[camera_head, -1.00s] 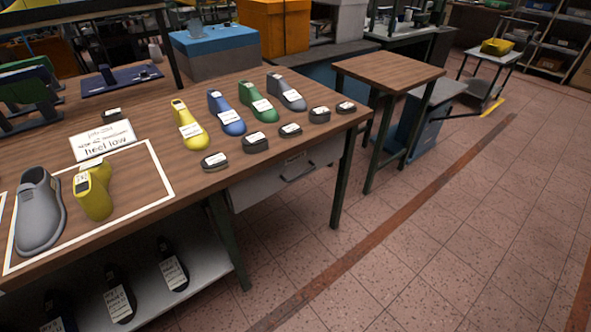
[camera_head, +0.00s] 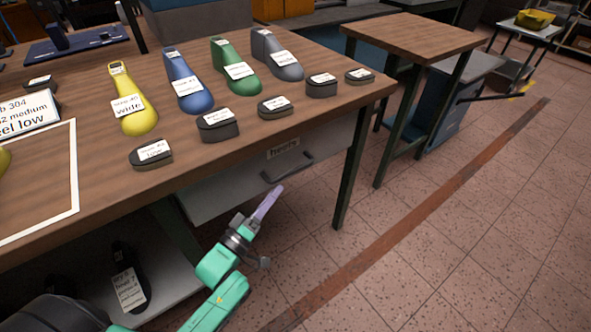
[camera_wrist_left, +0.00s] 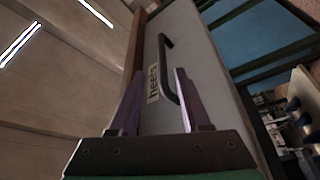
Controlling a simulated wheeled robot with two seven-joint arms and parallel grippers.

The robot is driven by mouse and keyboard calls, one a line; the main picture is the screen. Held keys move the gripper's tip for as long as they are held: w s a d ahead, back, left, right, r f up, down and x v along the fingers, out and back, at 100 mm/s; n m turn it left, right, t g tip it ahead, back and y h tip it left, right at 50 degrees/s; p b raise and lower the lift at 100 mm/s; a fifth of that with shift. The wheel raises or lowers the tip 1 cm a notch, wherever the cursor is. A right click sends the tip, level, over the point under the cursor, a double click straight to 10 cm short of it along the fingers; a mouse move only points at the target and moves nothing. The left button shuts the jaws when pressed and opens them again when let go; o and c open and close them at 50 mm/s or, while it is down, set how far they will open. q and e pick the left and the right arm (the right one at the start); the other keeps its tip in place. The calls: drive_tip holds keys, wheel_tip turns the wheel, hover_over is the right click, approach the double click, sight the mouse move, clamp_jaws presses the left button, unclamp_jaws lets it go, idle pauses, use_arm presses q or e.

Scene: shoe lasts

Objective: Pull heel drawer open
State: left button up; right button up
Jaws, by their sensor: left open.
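The heel drawer (camera_head: 232,186) is a light grey front under the table's right part, with a "heels" label and a dark bar handle (camera_head: 288,167). It looks shut. My left gripper (camera_head: 268,203) is in front of the drawer, just below and left of the handle in the head view. In the left wrist view the drawer front (camera_wrist_left: 193,60) lies ahead and the handle (camera_wrist_left: 165,62) shows beyond and between the two open purple fingers (camera_wrist_left: 157,100). Whether a finger touches the handle I cannot tell. My right gripper is not in view.
Colored shoe lasts, such as the yellow one (camera_head: 131,105), and several black heel pieces (camera_head: 218,124) stand on the wooden table (camera_head: 110,190). A table leg (camera_head: 349,170) stands right of the drawer. A small side table (camera_head: 415,38) is further right. The floor in front is clear.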

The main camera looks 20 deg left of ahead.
sight(292, 170)
use_arm(q)
drive_tip(key=x, duration=0.8)
drive_tip(key=shift+w+f, duration=0.15)
drive_tip(key=shift+w+d, duration=0.1)
drive_tip(key=shift+w, duration=0.3)
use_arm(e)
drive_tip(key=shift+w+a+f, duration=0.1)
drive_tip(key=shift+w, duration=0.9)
use_arm(q)
clamp_jaws()
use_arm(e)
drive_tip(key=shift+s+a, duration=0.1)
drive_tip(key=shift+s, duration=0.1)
